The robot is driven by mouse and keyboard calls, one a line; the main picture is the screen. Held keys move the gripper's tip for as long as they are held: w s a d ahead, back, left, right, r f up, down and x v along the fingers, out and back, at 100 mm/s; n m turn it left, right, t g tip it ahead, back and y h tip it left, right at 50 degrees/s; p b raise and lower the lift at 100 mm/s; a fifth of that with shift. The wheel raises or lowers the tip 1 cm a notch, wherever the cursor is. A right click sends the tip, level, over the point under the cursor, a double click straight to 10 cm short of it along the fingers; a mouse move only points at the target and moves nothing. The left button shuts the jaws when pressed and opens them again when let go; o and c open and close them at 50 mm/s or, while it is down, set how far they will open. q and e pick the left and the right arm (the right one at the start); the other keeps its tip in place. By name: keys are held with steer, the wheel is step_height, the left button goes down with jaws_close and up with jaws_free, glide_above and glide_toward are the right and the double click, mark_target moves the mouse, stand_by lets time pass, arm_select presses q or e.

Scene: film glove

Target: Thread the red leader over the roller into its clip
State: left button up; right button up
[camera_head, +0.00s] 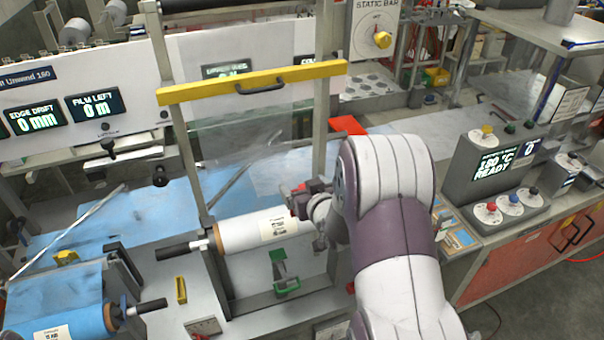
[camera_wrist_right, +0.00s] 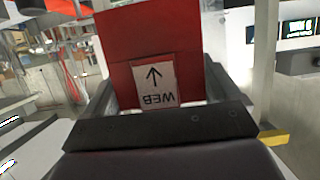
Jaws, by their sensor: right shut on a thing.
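The red leader (camera_wrist_right: 122,62) fills the middle of the right wrist view, with a white tag (camera_wrist_right: 155,82) reading WEB and an arrow. My right gripper (camera_wrist_right: 160,95) is shut on it, a dark jaw at each side. In the head view my right gripper (camera_head: 305,200) is just above the right end of a white film roll (camera_head: 243,232), largely hidden by my own arm. Only a little red shows at the jaws there. A green clip-like part (camera_head: 286,284) sits below the roll. I cannot tell which part is the leader's clip. My left gripper is not in view.
A yellow bar (camera_head: 215,86) with a black handle spans two uprights above the roll. A blue roll (camera_head: 60,305) lies at lower left. A control box (camera_head: 485,170) stands at right. A red patch (camera_head: 347,125) shows behind my arm.

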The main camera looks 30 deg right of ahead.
steer(key=shift+s, duration=0.1)
steer(key=shift+f+b, duration=0.2)
steer(key=shift+b, duration=0.1)
steer(key=w+f+b, duration=0.2)
steer(key=w+d+f+b, duration=0.1)
steer(key=w+f+b, duration=0.1)
steer(key=b, duration=0.1)
steer(key=shift+w+f, duration=0.1)
steer(key=shift+f, duration=0.1)
steer(key=shift+w+f, duration=0.15)
steer(key=shift+w, duration=0.2)
steer(key=shift+d, duration=0.1)
